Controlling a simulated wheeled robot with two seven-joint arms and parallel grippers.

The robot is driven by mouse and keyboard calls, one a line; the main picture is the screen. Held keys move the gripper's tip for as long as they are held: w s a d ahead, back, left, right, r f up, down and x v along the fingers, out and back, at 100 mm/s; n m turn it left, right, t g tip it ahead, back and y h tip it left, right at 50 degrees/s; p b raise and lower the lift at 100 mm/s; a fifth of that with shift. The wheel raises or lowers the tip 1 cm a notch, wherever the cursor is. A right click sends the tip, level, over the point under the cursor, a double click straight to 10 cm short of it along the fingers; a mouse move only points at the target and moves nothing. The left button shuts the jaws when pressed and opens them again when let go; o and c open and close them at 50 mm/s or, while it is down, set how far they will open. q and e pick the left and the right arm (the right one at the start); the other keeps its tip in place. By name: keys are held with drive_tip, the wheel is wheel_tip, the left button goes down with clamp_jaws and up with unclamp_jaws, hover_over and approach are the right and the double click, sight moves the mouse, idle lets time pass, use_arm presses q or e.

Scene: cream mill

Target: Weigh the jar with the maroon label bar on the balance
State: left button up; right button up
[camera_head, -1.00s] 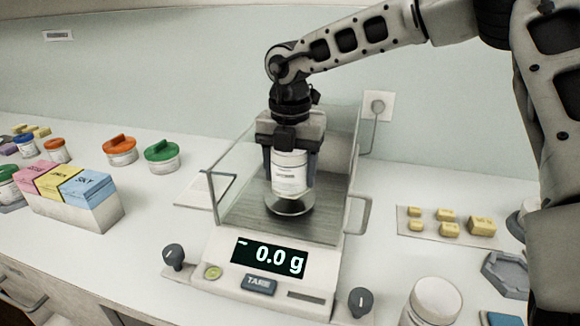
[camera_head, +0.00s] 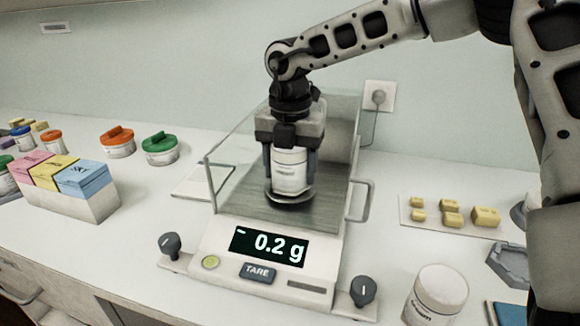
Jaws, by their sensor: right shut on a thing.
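My right gripper (camera_head: 290,160) comes down over the balance from above and is shut on a white jar (camera_head: 290,178). The jar is upright at the round metal pan (camera_head: 289,199) inside the draft shield. Its label faces me, but I cannot make out a maroon bar on it. The jar's base looks at or just above the pan; I cannot tell exactly. The balance (camera_head: 218,243) has a lit display (camera_head: 269,246) reading -0.2 g. My left gripper is not in view.
Glass walls (camera_head: 222,178) stand around the pan. A white jar (camera_head: 437,292) is at the front right, near a card of yellow blocks (camera_head: 450,215). Orange-lidded (camera_head: 117,141) and green-lidded (camera_head: 160,148) jars and a box of coloured packs (camera_head: 72,198) stand left.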

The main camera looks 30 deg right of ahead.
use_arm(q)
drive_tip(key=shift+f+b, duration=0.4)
use_arm(e)
drive_tip(key=shift+f, duration=0.15)
drive_tip(key=o, duration=1.1)
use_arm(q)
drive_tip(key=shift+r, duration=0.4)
use_arm(e)
wheel_tip(320, 180, up, 16)
